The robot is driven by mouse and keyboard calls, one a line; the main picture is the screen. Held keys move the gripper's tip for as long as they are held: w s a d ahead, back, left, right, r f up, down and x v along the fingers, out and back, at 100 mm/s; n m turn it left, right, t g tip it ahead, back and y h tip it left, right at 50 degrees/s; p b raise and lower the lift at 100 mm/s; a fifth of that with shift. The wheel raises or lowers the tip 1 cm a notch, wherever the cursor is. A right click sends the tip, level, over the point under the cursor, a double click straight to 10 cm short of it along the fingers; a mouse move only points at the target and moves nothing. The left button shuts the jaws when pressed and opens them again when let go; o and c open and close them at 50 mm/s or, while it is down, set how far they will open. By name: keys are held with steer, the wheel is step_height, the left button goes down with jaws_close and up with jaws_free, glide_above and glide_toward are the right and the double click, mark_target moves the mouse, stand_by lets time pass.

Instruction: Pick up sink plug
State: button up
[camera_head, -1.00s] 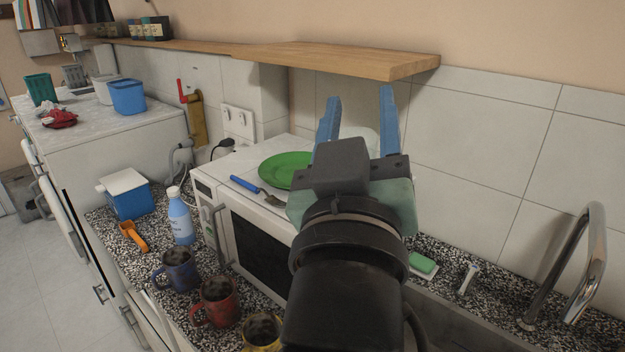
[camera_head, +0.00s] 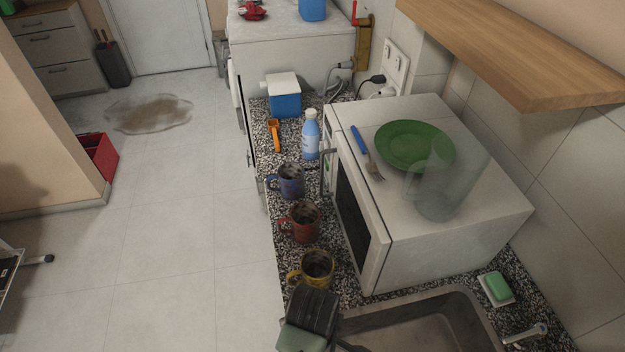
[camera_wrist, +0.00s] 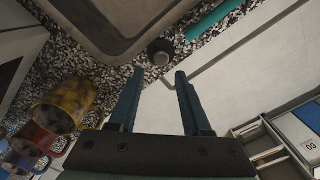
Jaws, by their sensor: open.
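The sink plug (camera_wrist: 160,52) is a small dark round piece with a grey centre in the wrist view. It sits on the speckled counter near its front edge, beside the sink's rim. My gripper (camera_wrist: 158,73) is open and empty, its two blue fingers pointing toward the plug. The plug shows just beyond the gap between the fingertips; I cannot tell the exact distance. In the head view only a dark part of my arm's end shows at the bottom, and the plug is not visible.
A teal bar-like object (camera_wrist: 213,20) lies close beside the plug. The sink (camera_head: 400,325) is next to it. Yellow (camera_head: 318,266), red (camera_head: 304,222) and blue (camera_head: 291,181) mugs line the counter by the microwave (camera_head: 460,240). Open floor (camera_head: 190,250) lies left.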

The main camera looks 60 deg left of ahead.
steer(key=shift+d+f, duration=0.1)
steer(key=shift+f, duration=0.7)
steer(key=shift+d+f+p, duration=0.15)
steer(key=shift+f+p, duration=0.65)
steer(key=shift+f, duration=1.85)
jaws_close()
